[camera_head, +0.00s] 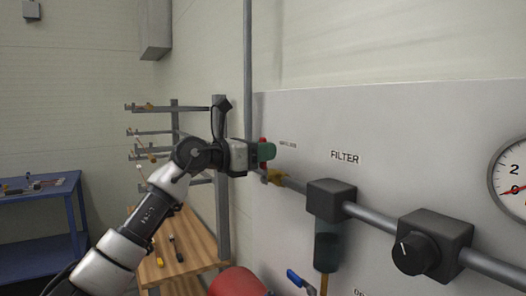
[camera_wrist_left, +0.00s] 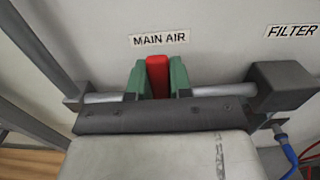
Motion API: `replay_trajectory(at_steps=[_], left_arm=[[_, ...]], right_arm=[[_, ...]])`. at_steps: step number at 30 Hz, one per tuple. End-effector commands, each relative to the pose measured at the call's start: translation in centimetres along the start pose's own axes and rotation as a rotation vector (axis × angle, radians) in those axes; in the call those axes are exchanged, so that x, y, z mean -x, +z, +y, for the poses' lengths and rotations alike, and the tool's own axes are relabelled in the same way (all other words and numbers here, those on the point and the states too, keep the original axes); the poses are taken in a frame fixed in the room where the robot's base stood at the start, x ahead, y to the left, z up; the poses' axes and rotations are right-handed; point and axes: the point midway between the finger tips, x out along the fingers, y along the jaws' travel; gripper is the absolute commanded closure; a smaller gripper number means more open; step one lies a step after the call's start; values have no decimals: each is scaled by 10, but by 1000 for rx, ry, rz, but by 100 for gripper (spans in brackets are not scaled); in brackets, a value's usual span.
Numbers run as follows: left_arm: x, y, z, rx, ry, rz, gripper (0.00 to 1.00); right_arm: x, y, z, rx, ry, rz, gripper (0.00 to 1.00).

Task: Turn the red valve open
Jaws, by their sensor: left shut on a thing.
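The red valve handle (camera_wrist_left: 158,76) shows in the left wrist view under the MAIN AIR label, in front of a grey pipe. My left gripper (camera_wrist_left: 158,80) is shut on it, with one green finger on each side. In the head view my left gripper (camera_head: 266,152) reaches the panel from the left, and a little of the red handle (camera_head: 262,140) shows behind the green finger. A brass valve body (camera_head: 274,176) sits on the pipe just below. The lower part of the handle is hidden by the gripper. My right gripper is not in view.
The pipe runs right to the dark filter block (camera_head: 331,199) and a black regulator knob (camera_head: 413,253). A blue-handled valve (camera_head: 297,279) hangs below. A gauge (camera_head: 510,180) is at the right edge. A wooden bench (camera_head: 190,250) with tools and a blue table (camera_head: 40,192) stand left.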

Motion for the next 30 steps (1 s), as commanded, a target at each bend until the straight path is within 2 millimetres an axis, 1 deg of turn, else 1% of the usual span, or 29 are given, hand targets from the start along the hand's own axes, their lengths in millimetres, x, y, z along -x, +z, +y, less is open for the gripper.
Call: replay_trajectory(at_steps=[8,24,30], left_arm=[[0,-1,-5,-71,1,0,100],[0,-8,-29,-450,0,0,100],[0,-11,-35,-552,0,-1,100]], right_arm=[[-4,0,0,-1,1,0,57],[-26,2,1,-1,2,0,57],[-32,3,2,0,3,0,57]])
